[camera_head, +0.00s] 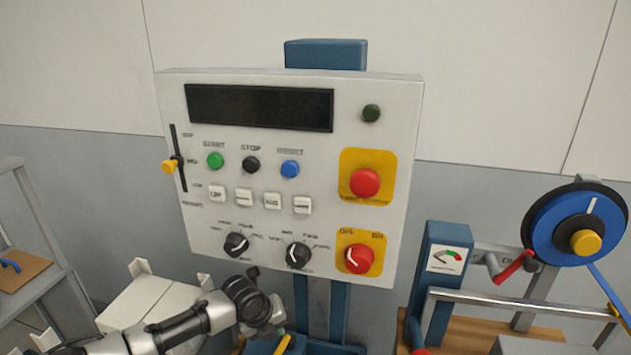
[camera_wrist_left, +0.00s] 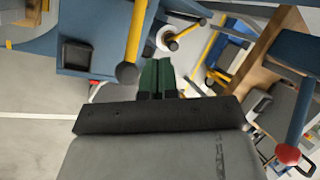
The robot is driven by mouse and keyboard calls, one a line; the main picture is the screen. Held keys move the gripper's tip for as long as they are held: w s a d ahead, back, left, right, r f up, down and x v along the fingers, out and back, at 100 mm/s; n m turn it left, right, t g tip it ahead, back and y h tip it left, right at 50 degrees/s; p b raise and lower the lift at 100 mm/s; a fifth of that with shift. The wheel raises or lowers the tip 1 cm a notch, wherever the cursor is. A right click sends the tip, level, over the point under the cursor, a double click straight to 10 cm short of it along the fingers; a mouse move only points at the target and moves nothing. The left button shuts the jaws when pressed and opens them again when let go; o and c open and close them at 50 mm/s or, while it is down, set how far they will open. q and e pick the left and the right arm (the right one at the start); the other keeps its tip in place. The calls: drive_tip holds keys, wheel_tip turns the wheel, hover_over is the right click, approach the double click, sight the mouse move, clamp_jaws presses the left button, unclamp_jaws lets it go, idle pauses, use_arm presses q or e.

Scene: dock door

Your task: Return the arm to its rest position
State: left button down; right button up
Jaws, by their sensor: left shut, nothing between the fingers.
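My left arm (camera_head: 190,325) comes in from the lower left of the head view and ends below the grey control panel (camera_head: 225,210). My left gripper shows in the left wrist view (camera_wrist_left: 157,75) as two dark green fingers pressed together, with nothing between them. In the head view the gripper is small and partly hidden at the bottom edge. The fingers look apart from the panel. My right gripper is in neither view.
The panel carries buttons, knobs and a yellow slider (camera_head: 171,166) on a blue post (camera_head: 328,305). A blue wheel (camera_head: 575,225) and red-handled crank (camera_head: 515,266) stand at right. A shelf (camera_head: 35,215) is at left. Yellow levers (camera_wrist_left: 134,40) show near the fingers in the wrist view.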

use_arm(q)
drive_tip(key=s+d+f+n+h, duration=0.1)
drive_tip(key=s+d+n, duration=0.4)
drive_tip(key=s, duration=0.4)
drive_tip(key=s+d+f+n+h, duration=0.1)
drive_tip(key=s+d+n, duration=0.4)
drive_tip(key=s, duration=0.5)
drive_tip(key=s+a+r+n+y, duration=0.2)
drive_tip(key=s+a+n+y, duration=0.1)
drive_tip(key=s+a+n, duration=0.6)
drive_tip(key=s+a+r+n+y, duration=0.2)
drive_tip(key=s+a+n, duration=0.5)
drive_tip(key=a+n, duration=0.35)
wheel_tip(320, 180, down, 27)
drive_tip(key=g, duration=0.1)
drive_tip(key=s+a+f+g, duration=0.1)
drive_tip(key=s+a+f, duration=0.1)
drive_tip(key=s+f, duration=1.4)
drive_tip(key=shift+s+a+f+y+b, duration=0.15)
drive_tip(key=shift+s+a+y+b, duration=0.1)
drive_tip(key=shift+y+b, duration=0.1)
